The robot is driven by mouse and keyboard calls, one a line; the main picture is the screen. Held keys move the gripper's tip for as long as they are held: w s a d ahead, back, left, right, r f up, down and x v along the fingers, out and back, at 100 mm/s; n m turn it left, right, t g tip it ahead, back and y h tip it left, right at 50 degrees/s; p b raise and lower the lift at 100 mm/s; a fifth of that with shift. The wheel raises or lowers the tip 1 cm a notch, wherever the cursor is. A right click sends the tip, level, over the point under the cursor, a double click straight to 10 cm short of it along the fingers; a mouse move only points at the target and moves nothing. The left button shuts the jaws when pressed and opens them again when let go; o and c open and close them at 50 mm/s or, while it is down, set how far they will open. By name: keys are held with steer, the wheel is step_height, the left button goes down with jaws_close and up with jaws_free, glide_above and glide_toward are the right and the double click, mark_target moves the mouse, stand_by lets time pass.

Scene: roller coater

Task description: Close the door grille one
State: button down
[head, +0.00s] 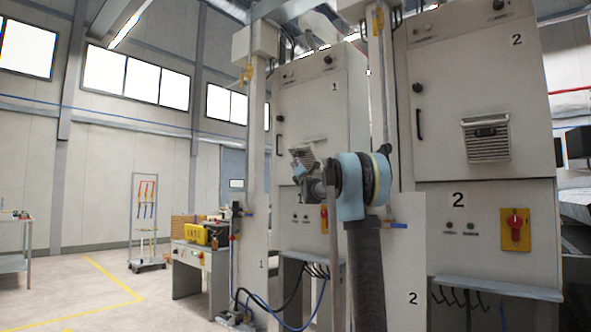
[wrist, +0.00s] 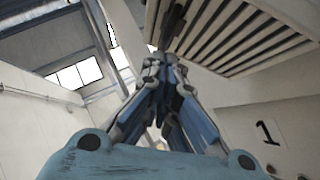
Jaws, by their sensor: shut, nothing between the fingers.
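The door grille one (head: 310,147) is a pale slatted panel on the front of cabinet 1 (head: 342,95). In the head view it is small and my gripper partly covers it. In the wrist view the grille's slats (wrist: 240,35) fill the upper right, and its near edge appears to stand out from the cabinet face. My gripper (head: 299,163) is shut and empty. In the wrist view its fingers (wrist: 167,65) come together close beside the grille's left edge. I cannot tell whether they touch it.
Cabinet 2 (head: 470,70) stands to the right with its own grille (head: 486,138) and a red-and-yellow switch (head: 515,229). A bench with a yellow case (head: 195,234) and a wheeled rack (head: 146,220) stand left. The floor (head: 85,285) at left is open.

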mark_target(302, 150)
steer(key=shift+r, duration=0.15)
steer(key=shift+r+m+h, duration=0.2)
steer(key=shift+m+h, duration=0.2)
steer(key=shift+m, duration=0.1)
steer(key=shift+w+d+r+h, duration=0.1)
steer(key=shift+r+h, duration=0.1)
steer(key=shift+h, duration=0.1)
steer(key=shift+w+d+r+m+g+h, duration=0.3)
steer(key=shift+r+m+h, duration=0.3)
steer(key=shift+m, duration=0.25)
steer(key=shift+w+d+r+m+g+h, duration=0.2)
steer(key=shift+w+r+m+g+h, duration=0.15)
steer(key=shift+r+m, duration=0.4)
steer(key=shift+w+d+r+m+g+h, duration=0.15)
steer(key=shift+d+r+m+g+h, duration=0.1)
steer(key=shift+r+m+h, duration=0.5)
steer(key=shift+w+d+r+m+g+h, duration=0.2)
steer(key=shift+w+d+r+m+g, duration=0.25)
steer(key=shift+m, duration=0.35)
steer(key=shift+w+d+r+m+g+h, duration=0.2)
steer(key=shift+w+d+r+m+g, duration=0.25)
steer(key=shift+m, duration=0.3)
steer(key=shift+w+d+r, duration=0.4)
steer(key=shift+r, duration=0.1)
steer(key=shift+d, duration=0.1)
